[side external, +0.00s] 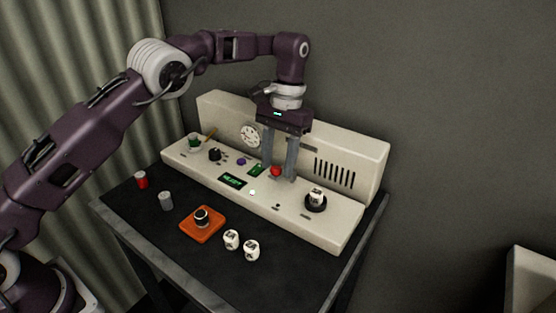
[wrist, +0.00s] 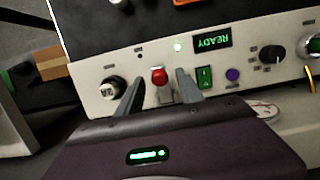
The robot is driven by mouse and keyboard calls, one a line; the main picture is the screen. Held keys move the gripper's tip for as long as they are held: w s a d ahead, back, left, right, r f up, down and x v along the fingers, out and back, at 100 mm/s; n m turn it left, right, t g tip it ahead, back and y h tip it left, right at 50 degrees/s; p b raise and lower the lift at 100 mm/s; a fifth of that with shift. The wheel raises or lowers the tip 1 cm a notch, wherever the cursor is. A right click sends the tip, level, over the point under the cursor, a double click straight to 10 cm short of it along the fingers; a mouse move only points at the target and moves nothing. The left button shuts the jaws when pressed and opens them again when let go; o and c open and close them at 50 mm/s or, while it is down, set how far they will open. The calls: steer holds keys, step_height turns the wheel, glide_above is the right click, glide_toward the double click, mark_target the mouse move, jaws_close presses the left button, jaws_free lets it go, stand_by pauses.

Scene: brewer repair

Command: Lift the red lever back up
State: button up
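The red lever (side external: 276,171) has a round red knob and sits on the sloped front of the cream brewer console (side external: 200,163). In the wrist view its knob (wrist: 158,75) shows between my fingers, with a pale metal stem or slot beside it. My gripper (side external: 279,175) points down over the lever. In the wrist view my gripper (wrist: 161,77) is open, one finger on each side of the knob, with a visible gap on both sides. The lever's exact tilt is hard to tell.
A READY display (wrist: 212,40), green switch (wrist: 204,77) and purple button (wrist: 233,75) are near the lever. A white marked piece (side external: 316,195) sits on a black ring to the right. An orange tray (side external: 187,226) and two white pieces (side external: 251,249) are on the dark table.

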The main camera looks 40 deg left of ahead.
mark_target(275, 190)
steer(key=shift+s, duration=0.1)
stand_by(0.3)
steer(key=s+f+t, duration=0.1)
steer(key=t, duration=0.1)
steer(key=shift+s+t, duration=0.2)
steer(key=shift+t, duration=0.2)
steer(key=f+t, duration=0.1)
steer(key=s+f+t, duration=0.1)
steer(key=t, duration=0.1)
steer(key=shift+s+f+t, duration=0.1)
steer(key=shift+t, duration=0.2)
steer(key=v, duration=0.8)
steer(key=s+a+r, duration=0.2)
steer(key=s+r, duration=0.1)
steer(key=s, duration=0.3)
steer(key=s+a+r, duration=0.2)
steer(key=s+r, duration=0.2)
steer(key=s, duration=0.3)
steer(key=s+a+r+t, duration=0.1)
steer(key=s+a+r, duration=0.2)
steer(key=s, duration=0.4)
steer(key=shift+s+r, duration=0.1)
steer(key=shift+r, duration=0.05)
